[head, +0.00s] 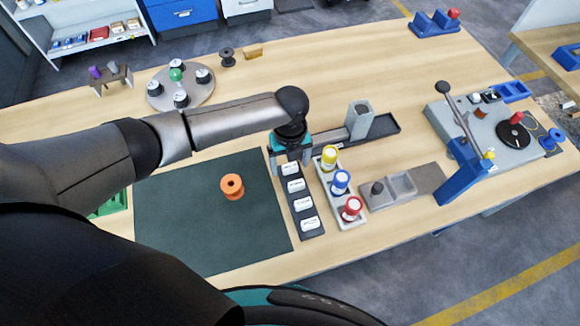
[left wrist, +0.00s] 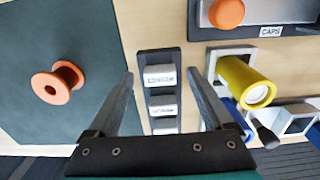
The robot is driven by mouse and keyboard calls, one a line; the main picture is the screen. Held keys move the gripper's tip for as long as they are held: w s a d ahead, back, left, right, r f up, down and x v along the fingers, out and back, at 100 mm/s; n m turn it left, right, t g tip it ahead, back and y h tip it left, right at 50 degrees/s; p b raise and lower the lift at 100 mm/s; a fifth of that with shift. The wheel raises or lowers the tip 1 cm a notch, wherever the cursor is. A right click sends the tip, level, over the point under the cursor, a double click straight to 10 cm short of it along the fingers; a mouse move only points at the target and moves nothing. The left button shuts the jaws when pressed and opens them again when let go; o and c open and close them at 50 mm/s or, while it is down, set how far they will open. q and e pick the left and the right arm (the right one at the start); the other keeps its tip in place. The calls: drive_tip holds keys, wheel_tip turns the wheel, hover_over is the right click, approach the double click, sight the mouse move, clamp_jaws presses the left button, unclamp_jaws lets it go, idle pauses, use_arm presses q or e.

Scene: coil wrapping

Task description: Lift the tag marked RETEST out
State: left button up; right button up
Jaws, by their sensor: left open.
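A dark tag rack (head: 313,233) holds several white tags in a row; it also shows in the left wrist view (left wrist: 152,58). The lettering on the tags is too small for me to read, so I cannot tell which is marked RETEST. My left gripper (head: 292,158) is over the far end of the rack. In the left wrist view its open fingers (left wrist: 161,75) stand either side of the farthest tag (left wrist: 160,76), with nothing held. I cannot tell how far the fingertips are above it. My right gripper is not in view.
A tray with yellow (head: 329,158), blue (head: 340,182) and red (head: 351,208) bottles stands close right of the rack. An orange spool (head: 232,187) sits on the dark green mat (head: 180,225) to the left. A grey fixture (head: 402,184) lies farther right.

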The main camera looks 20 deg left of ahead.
sight(290, 166)
use_arm(q)
drive_tip(key=shift+c, duration=0.3)
clamp_jaws()
idle(0.3)
wheel_tip(290, 166, up, 20)
drive_tip(key=p, duration=0.1)
idle(0.5)
